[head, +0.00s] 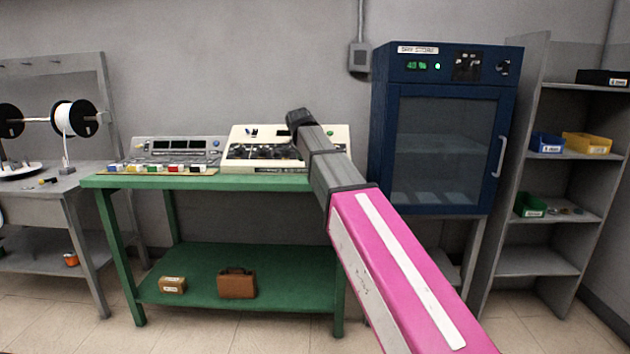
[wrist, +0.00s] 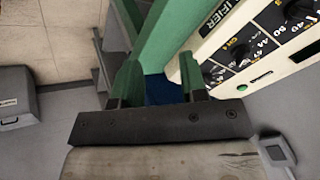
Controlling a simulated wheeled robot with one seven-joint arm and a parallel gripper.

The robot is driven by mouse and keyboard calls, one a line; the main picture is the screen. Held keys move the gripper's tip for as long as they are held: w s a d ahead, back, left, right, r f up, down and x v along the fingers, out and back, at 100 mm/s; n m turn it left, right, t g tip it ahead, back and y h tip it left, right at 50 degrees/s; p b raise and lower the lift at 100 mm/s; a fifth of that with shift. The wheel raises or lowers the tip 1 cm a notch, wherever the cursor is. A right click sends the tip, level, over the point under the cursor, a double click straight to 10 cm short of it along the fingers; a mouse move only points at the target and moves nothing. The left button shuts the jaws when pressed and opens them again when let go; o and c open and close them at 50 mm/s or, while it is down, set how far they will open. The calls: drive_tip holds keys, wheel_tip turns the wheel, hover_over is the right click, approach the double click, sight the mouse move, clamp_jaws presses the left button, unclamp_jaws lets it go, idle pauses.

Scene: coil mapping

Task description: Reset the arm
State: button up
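My arm reaches from the lower right of the head view, with a pink link and grey links. My gripper (head: 299,120) is at its far end, in front of the cream instrument (head: 240,152) on the green bench (head: 200,182). In the wrist view my gripper (wrist: 159,62) has its two fingers apart, with nothing seen held between them.
A grey instrument (head: 178,150) with coloured blocks before it stands left on the bench. A blue cabinet (head: 444,140) is right of my arm, beside shelves (head: 540,262) with small bins. A spool stand (head: 72,118) is at far left. A brown case (head: 237,283) sits on the bench's lower shelf.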

drive_tip(key=s+d+f+n+g, duration=0.15)
drive_tip(key=d+f, duration=0.25)
drive_tip(key=f, duration=0.4)
drive_tip(key=s+d+f+n, duration=0.2)
drive_tip(key=s+d+f, duration=0.15)
drive_tip(key=f, duration=0.45)
drive_tip(key=s+d+f+n+g, duration=0.1)
drive_tip(key=s+d+f+n, duration=0.1)
drive_tip(key=s+d+f, duration=0.3)
drive_tip(key=s+d+f+n+g+y, duration=0.1)
drive_tip(key=s+d+f+n, duration=0.2)
drive_tip(key=s+f, duration=0.6)
drive_tip(key=s+d+f+n+g, duration=0.2)
drive_tip(key=s+d+f, duration=0.4)
drive_tip(key=f, duration=0.6)
drive_tip(key=shift+s+d+f+n, duration=0.3)
drive_tip(key=shift+s+f+n, duration=0.05)
drive_tip(key=shift+s, duration=0.75)
drive_tip(key=shift+o, duration=0.3)
